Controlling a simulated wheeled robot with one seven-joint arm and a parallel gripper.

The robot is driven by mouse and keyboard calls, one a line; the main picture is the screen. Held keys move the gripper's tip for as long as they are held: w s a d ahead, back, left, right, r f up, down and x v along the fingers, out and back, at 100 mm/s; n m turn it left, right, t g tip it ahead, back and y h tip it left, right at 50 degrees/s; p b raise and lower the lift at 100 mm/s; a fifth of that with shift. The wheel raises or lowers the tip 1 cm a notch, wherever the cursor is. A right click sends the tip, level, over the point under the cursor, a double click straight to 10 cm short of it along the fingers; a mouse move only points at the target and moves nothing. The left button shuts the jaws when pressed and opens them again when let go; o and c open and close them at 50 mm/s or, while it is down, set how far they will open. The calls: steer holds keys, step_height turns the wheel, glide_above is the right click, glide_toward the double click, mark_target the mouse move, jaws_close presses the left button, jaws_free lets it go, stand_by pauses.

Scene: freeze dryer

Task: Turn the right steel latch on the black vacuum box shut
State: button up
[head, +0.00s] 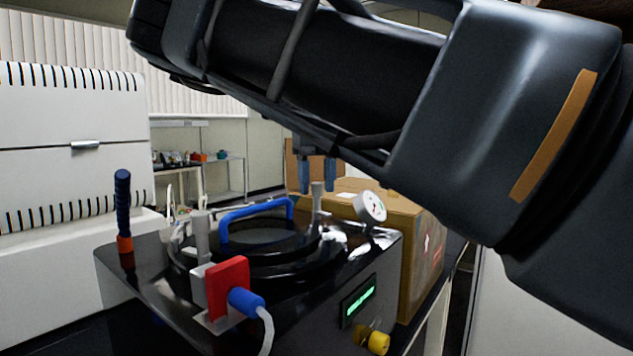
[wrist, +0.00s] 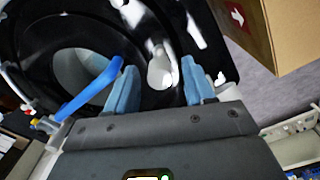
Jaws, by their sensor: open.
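The black vacuum box (head: 330,285) stands on the bench with a round black lid on top. The lid has a blue handle (head: 255,207), which also crosses the left of the wrist view (wrist: 92,92). The right steel latch (head: 317,197) stands up at the far right of the lid. In the wrist view the latch (wrist: 160,70) appears between the fingers, with space on both sides. My gripper (head: 317,174) is open, pointing down just above the latch; its blue fingers also show in the wrist view (wrist: 160,84). I cannot tell whether they reach down around the latch.
A second steel latch (head: 200,236) stands at the front left of the lid, behind a red block (head: 227,287) with a blue plug. A pressure gauge (head: 370,207) sits right of the right latch. A cardboard box (head: 415,245) stands close behind. A dark-blue lever (head: 123,205) rises at left.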

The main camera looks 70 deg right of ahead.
steer(key=shift+f, duration=0.1)
jaws_close()
stand_by(0.5)
steer(key=m+p, duration=0.2)
steer(key=m, duration=0.2)
steer(key=shift+m, duration=0.3)
steer(key=m+p, duration=0.1)
steer(key=m, duration=0.3)
steer(key=shift+m+p, duration=0.3)
steer(key=m+p, duration=0.1)
steer(key=m, duration=0.3)
steer(key=shift+m, duration=0.3)
steer(key=shift+m+p, duration=0.35)
steer(key=shift+m, duration=1.65)
